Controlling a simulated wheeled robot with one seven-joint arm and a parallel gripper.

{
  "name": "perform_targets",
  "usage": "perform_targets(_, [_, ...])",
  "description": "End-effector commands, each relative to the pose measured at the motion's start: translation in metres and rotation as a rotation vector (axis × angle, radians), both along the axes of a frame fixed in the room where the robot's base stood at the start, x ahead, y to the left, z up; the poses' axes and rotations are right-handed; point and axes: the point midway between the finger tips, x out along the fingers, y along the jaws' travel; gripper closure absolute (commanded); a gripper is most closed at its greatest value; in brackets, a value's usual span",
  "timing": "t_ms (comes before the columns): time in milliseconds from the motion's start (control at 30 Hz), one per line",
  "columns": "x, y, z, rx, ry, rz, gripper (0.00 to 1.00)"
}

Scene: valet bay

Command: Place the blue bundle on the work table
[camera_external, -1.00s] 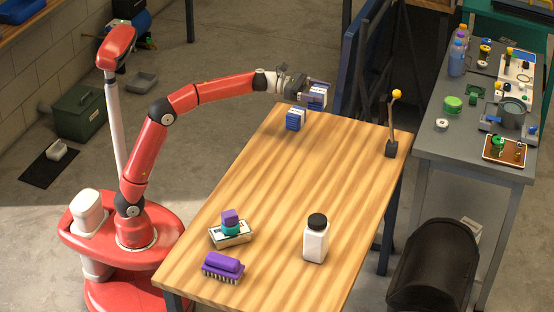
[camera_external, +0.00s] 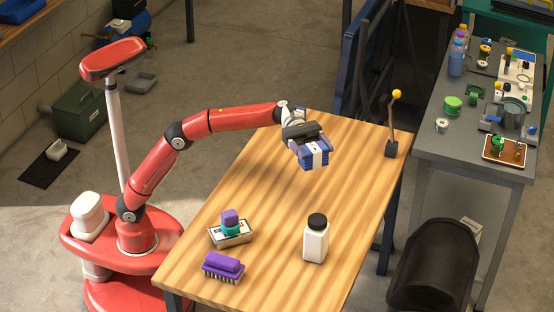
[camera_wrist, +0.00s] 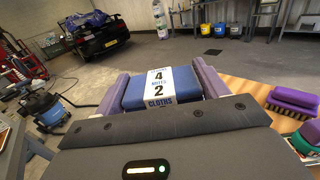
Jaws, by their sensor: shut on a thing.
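The blue bundle (camera_external: 312,158) has a white paper band and is held over the far part of the wooden work table (camera_external: 270,195). Whether its underside touches the table top cannot be told. My gripper (camera_external: 308,146) is shut on it. In the wrist view the bundle (camera_wrist: 134,92) sits between the two purple-grey fingers, and its band reads "4", "2" and "CLOTHS". The second blue striped block seen earlier on the table's far end does not show now; my gripper covers that spot.
A white bottle with a black cap (camera_external: 316,238), a purple brush (camera_external: 223,267) and a small box with stacked teal and purple pieces (camera_external: 230,232) stand on the near part. A stand with a yellow ball (camera_external: 392,130) is at the right edge. The table's middle is clear.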

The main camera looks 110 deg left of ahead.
Motion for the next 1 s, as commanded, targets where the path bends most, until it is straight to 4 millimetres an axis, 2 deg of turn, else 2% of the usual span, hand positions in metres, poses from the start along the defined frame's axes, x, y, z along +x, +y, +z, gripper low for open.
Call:
perform_targets(33, [0.000,-0.029,-0.002,0.001,-0.002,-0.070,0.53])
perform_targets(200, [-0.011,-0.102,-0.004,0.007,0.004,-0.262,0.53])
perform_targets(300, [-0.018,-0.129,-0.005,0.013,0.008,-0.338,0.53])
perform_targets(400, [-0.023,-0.145,-0.005,0.015,0.010,-0.385,0.53])
perform_targets(467, [-0.025,-0.151,-0.008,0.016,0.011,-0.400,0.53])
perform_targets(567, [-0.026,-0.153,-0.025,0.017,0.014,-0.408,0.53])
perform_targets(1000, [-0.026,-0.153,-0.138,0.016,0.015,-0.406,0.53])
